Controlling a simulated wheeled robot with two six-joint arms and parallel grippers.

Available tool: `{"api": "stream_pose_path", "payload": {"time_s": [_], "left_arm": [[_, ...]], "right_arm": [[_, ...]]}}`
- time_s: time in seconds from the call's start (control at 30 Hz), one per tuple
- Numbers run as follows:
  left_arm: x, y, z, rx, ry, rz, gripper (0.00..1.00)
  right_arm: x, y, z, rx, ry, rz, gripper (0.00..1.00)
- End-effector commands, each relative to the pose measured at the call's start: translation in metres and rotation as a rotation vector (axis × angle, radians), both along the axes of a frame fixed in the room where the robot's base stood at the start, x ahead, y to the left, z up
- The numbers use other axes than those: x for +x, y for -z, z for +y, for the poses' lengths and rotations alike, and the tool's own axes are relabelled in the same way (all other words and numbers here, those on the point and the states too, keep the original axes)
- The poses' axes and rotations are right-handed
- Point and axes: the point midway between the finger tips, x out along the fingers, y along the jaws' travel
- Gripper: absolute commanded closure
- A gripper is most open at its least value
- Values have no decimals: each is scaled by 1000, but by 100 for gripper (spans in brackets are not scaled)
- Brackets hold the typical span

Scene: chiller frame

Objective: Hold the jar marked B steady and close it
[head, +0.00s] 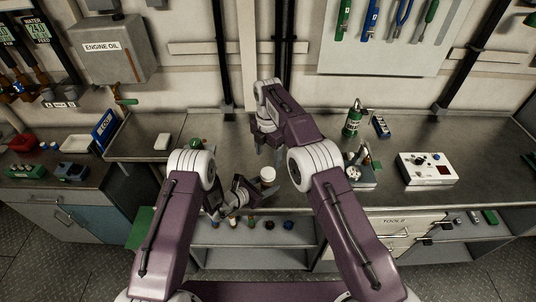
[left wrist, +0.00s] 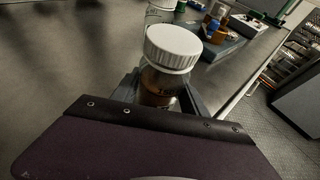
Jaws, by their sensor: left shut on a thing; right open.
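A jar with a white ribbed lid (left wrist: 173,45) and an amber-brown body (left wrist: 158,82) stands upright in the left wrist view. In the head view its white top (head: 267,173) shows near the front of the bench. I cannot read a letter on it. The lid sits on top, but I cannot tell how tight it is. My left gripper (head: 257,193) is shut on the jar's body, with a finger on each side below the lid. My right gripper (head: 268,152) is open and empty, fingers down, behind and above the jar.
A clear jar (left wrist: 160,12) stands beyond the held one. A white block (head: 162,141) lies left. The bench (head: 225,130) is bare behind my left arm.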

Motion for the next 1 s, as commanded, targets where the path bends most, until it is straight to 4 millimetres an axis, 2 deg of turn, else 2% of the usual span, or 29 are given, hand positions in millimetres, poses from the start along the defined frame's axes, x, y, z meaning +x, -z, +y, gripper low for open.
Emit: {"api": "stream_pose_path", "payload": {"time_s": [0.5,0.63,0.9,0.93,1.0], "left_arm": [[0,-1,0,-1,0,-1,100],[0,0,0,-1,0,-1,100],[0,0,0,-1,0,-1,100],[0,0,0,-1,0,-1,100],[0,0,0,-1,0,-1,100]], "right_arm": [[-1,71,0,-1,1,2,33],[-1,78,0,0,1,1,33],[-1,80,0,0,1,1,33],[-1,80,0,0,1,1,39],[-1,79,0,1,1,1,58]]}}
